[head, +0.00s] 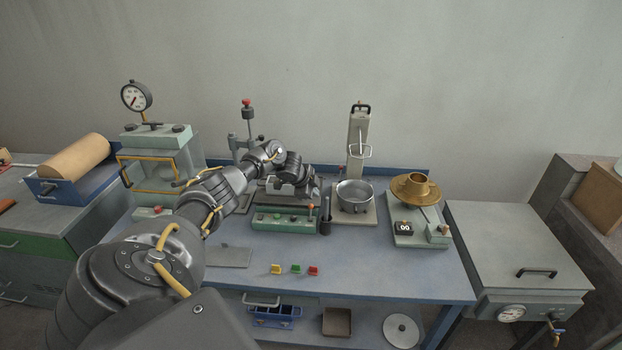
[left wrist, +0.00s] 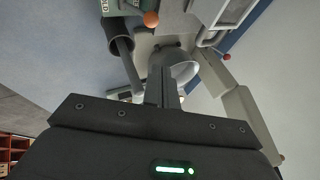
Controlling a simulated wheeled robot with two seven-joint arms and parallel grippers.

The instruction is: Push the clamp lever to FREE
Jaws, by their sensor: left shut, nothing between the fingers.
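A green-based fixture (head: 280,219) stands in the middle of the blue bench, with a grey vise-like top partly covered by my left arm. An orange ball knob (head: 310,206), which looks like the clamp lever's end, is at its right side. My left gripper (left wrist: 162,85) is shut and empty, apart from the knob in that view. In the head view its fingertips are hard to make out. My right gripper is not in view.
A dark cup (head: 325,227) with a stick and a metal pot (head: 355,195) stand right of the fixture. A brass dish stand (head: 415,187) is farther right. Small yellow, green and red blocks (head: 295,269) lie in front. The front right bench top is clear.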

